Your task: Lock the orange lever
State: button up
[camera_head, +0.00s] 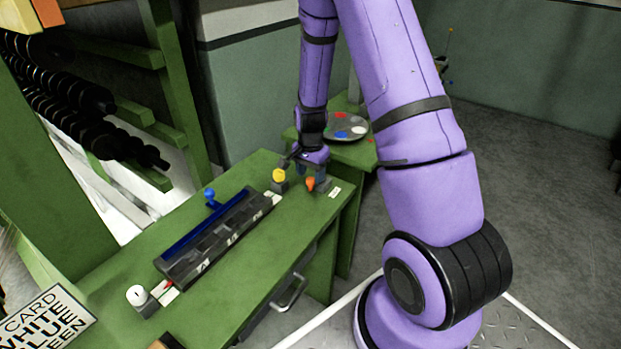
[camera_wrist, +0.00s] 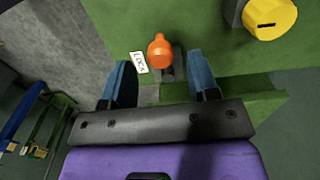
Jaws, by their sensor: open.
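The orange lever (camera_head: 310,184) stands near the far right corner of the green workbench (camera_head: 216,307), on a small dark mount. In the wrist view the lever (camera_wrist: 160,52) has a rounded orange knob. A white label (camera_wrist: 139,62) reading "LOCK" lies just left of it there. My gripper (camera_wrist: 163,75) is open, with one blue-grey finger on each side of the lever's base in the picture. I cannot tell whether either finger touches it. In the head view my gripper (camera_head: 308,165) is over that corner and partly hides the mount.
A yellow knob (camera_head: 279,175) sits close left of the lever; it also shows in the wrist view (camera_wrist: 270,17). A round tray (camera_head: 346,127) stands behind.

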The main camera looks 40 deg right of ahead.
jog(key=shift+f, duration=1.1)
grip_shut()
